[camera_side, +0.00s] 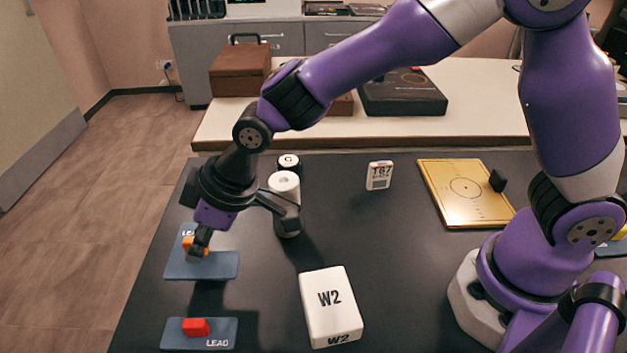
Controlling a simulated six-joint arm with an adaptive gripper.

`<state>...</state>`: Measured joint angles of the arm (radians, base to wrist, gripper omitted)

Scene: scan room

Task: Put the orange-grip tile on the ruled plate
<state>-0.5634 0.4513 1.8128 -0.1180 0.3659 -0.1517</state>
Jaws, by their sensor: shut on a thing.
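The orange-grip tile (220,266) is a blue-grey slab at the left of the table, with partly hidden lettering at its far left. Its orange grip (187,243) is partly behind the fingers. My gripper (198,247) points down at the tile, its fingers shut on the orange grip. I cannot tell whether the tile touches the table. The gold plate (447,203) at the right has fine lines and a circle, which fits the ruled plate. A small black block (497,180) stands at its right edge.
A red-grip tile (218,341) marked LEAD lies at the near left. The table between the T67 and W2 blocks is bare.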

